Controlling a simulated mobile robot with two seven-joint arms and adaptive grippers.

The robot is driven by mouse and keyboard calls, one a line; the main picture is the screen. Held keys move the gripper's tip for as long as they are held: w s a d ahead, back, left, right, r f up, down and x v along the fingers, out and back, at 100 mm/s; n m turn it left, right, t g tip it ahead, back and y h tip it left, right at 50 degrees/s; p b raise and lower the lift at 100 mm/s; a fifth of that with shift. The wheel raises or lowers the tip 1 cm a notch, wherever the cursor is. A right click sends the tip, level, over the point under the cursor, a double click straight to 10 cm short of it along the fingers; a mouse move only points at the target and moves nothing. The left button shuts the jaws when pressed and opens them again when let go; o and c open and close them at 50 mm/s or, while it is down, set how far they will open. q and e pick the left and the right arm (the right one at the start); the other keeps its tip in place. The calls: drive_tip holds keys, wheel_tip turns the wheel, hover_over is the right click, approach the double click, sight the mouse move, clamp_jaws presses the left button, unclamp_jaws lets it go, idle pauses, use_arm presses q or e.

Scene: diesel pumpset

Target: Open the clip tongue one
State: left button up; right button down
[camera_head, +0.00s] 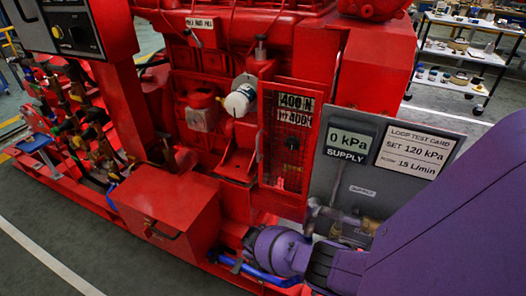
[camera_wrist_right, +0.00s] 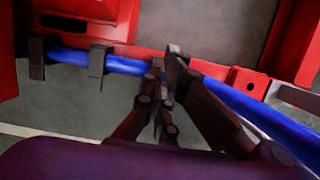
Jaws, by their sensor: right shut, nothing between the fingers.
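A blue hose (camera_wrist_right: 70,57) runs along the red base rail in the right wrist view. Two dark grey clips sit around it, a left clip (camera_wrist_right: 37,58) and a middle clip (camera_wrist_right: 98,61). Their tongues are not clearly distinguishable, and no label shows which is one. My right gripper (camera_wrist_right: 166,62) is shut and empty, its fingertips over the hose to the right of the middle clip and apart from it. Whether the tips touch the hose, or hide another clip, I cannot tell. In the head view my purple right wrist (camera_head: 280,250) hides most of that gripper. My left gripper is out of view.
The red pumpset (camera_head: 225,110) fills the middle. A red box (camera_head: 170,215) with a handle juts out left of my right wrist. A grey supply panel (camera_head: 385,165) with gauge and brass fittings stands close behind my right arm. Floor at the front left is clear.

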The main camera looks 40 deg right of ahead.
drive_tip(key=shift+r+p, duration=0.7)
drive_tip(key=shift+r, duration=0.15)
